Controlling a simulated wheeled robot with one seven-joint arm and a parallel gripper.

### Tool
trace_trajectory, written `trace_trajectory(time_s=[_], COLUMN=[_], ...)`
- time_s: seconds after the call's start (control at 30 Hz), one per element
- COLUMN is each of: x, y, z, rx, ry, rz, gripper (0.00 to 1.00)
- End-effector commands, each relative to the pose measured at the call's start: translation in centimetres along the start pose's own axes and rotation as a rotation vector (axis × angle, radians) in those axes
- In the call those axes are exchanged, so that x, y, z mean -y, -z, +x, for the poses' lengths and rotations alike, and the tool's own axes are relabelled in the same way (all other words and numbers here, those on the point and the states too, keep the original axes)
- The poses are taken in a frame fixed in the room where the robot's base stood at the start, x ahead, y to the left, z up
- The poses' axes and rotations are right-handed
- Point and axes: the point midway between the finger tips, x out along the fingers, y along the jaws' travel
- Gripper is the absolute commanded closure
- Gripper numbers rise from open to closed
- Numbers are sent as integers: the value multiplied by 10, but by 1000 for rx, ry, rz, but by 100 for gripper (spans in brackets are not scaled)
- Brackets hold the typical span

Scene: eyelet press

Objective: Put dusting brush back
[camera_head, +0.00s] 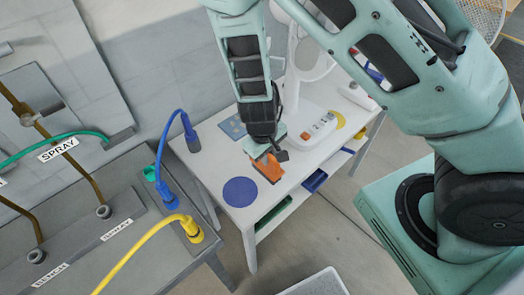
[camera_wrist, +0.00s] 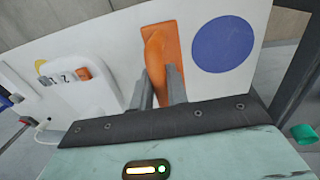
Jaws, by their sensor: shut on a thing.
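The orange dusting brush (camera_head: 270,170) is at my gripper (camera_head: 267,153), over the white table in the head view. In the wrist view the brush (camera_wrist: 163,40) shows as an orange block with a curved handle. The fingers of my gripper (camera_wrist: 158,88) are shut on that handle. The brush lies close to the white tabletop (camera_head: 222,155); I cannot tell whether it touches it. A flat blue disc (camera_head: 240,192) lies on the tabletop to the left of the brush in the head view. In the wrist view the disc (camera_wrist: 224,44) is to its right. The bristles are hidden.
A blue card (camera_head: 232,126) and yellow spot (camera_head: 338,119) lie on the tabletop. A blue bin (camera_head: 314,180) and green bin (camera_head: 273,218) sit below it. A blue hose (camera_head: 163,150) rises beside the table's left edge.

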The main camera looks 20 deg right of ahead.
Motion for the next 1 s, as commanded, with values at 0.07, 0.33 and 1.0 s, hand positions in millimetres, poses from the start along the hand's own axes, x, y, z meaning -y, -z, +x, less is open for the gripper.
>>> trace_trajectory(time_s=[0.07,0.33,1.0], x=[-1,1,6], y=[10,24,24], z=[-3,12,37], rx=[0,5,0], ry=[-2,0,0], rz=[0,3,0], gripper=[100,100,63])
